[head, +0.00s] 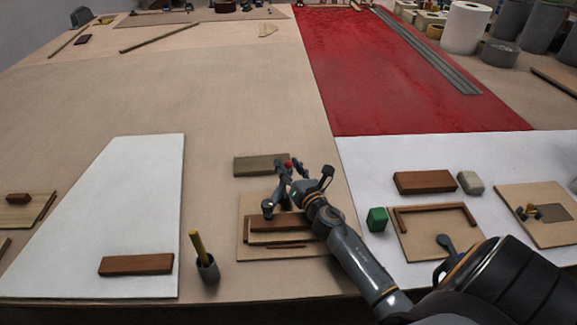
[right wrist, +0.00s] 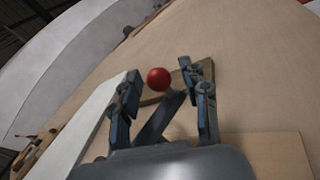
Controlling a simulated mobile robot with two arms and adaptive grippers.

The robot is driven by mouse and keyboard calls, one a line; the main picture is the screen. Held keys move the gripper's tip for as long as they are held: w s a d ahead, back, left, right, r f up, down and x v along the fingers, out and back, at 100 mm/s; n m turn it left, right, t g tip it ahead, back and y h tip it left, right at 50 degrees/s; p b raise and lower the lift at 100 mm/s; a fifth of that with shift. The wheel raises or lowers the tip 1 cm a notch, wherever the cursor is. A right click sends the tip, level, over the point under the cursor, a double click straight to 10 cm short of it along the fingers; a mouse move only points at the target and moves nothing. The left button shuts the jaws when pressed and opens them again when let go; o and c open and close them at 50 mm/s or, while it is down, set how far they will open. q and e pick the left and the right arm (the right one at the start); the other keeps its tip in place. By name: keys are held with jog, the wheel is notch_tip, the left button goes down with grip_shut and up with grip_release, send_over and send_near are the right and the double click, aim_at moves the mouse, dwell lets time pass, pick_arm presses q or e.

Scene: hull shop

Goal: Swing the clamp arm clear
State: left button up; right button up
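The red knob (head: 289,162) sits near the tip of my right gripper (head: 306,178), above a light board (head: 248,248) with brown wooden strips (head: 285,222). In the right wrist view the red knob (right wrist: 158,78) stands at the end of a grey bar (right wrist: 160,118), which looks like the clamp arm. My right gripper (right wrist: 163,100) is open, with one blue-grey finger on each side of the bar. The fingers look apart from the knob; whether they touch the bar I cannot tell. The clamp's pivot is hidden or too small to make out. My left gripper is not in view.
A grey-brown block (head: 258,164) lies just behind the board. A cup with a yellow stick (head: 207,266) stands to the left and a green block (head: 377,219) to the right. A brown bar (head: 136,264) lies on a white panel (head: 140,200). The table's middle left is clear.

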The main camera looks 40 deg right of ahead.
jog(key=s, duration=0.4)
jog(key=s+a, duration=0.1)
jog(key=s, duration=0.3)
jog(key=s+a, duration=0.1)
jog(key=s, duration=0.2)
jog(key=shift+s, duration=0.4)
jog(key=shift+c, duration=0.5)
